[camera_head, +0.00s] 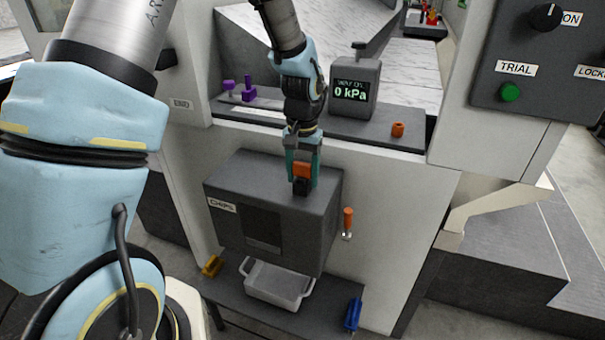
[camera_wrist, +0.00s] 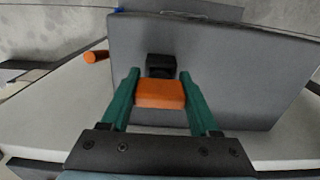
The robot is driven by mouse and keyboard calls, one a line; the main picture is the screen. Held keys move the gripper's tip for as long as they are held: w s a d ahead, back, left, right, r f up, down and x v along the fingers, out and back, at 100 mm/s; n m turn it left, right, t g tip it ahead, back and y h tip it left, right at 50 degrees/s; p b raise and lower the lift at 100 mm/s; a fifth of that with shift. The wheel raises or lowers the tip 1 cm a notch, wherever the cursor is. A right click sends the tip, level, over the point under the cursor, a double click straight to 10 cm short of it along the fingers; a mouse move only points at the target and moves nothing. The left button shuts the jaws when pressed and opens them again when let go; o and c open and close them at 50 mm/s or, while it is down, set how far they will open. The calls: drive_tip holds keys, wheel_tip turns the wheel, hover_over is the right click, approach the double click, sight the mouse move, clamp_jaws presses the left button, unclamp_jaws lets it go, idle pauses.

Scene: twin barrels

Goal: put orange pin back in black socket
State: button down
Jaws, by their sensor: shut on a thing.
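My gripper (camera_head: 302,176) points down over the top of the grey box labelled CHIPS. Its green fingers are shut on the orange pin (camera_head: 302,170), of which a blocky orange head shows; the head also shows between the fingertips in the wrist view (camera_wrist: 160,93). The black socket (camera_head: 301,187) is on the box top, directly below the orange head in the head view. In the wrist view the socket (camera_wrist: 161,63) shows just beyond the head. I cannot tell whether the pin's lower end is inside the socket or only close to it.
The grey CHIPS box (camera_head: 225,190) stands against a white machine front. An orange-handled part (camera_head: 347,222) is at its right. A pale tray (camera_head: 275,290) sits below, between yellow (camera_head: 211,266) and blue (camera_head: 353,314) items.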

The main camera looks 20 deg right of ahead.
sight(302, 164)
drive_tip(key=shift+f, duration=0.25)
drive_tip(key=shift+c, duration=0.2)
unclamp_jaws()
drive_tip(key=shift+r, duration=0.1)
wheel_tip(302, 164, up, 11)
drive_tip(key=shift+f+b, duration=0.2)
drive_tip(key=shift+b, duration=1)
